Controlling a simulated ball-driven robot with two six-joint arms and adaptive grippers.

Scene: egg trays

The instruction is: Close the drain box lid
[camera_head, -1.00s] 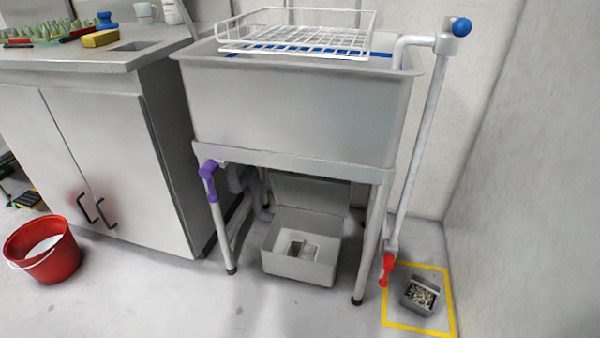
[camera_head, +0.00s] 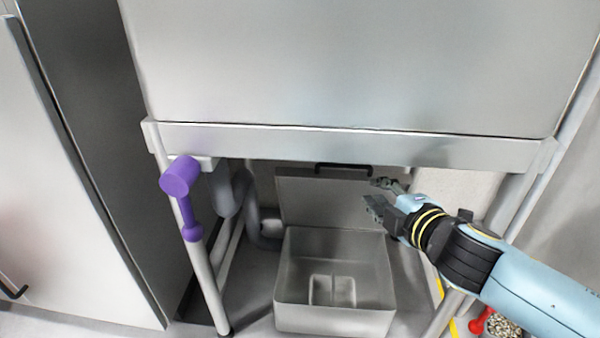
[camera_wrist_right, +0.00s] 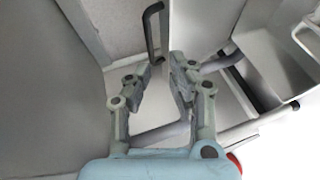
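The grey drain box (camera_head: 330,318) stands open on the floor under the sink, with a divided compartment inside. Its lid (camera_head: 320,208) is raised upright at the back, with a black handle (camera_head: 343,168) along its top edge. My right gripper (camera_head: 374,194) is open and empty, to the right of the handle and apart from it. In the right wrist view my gripper (camera_wrist_right: 163,68) has its fingers spread. The handle (camera_wrist_right: 152,32) shows beyond the fingertips, with the lid (camera_wrist_right: 203,25) beside it and the box (camera_wrist_right: 268,50) to the right. My left gripper is not in view.
The sink frame (camera_head: 350,143) runs just above the lid and gripper. A red valve (camera_head: 480,320) is at lower right.

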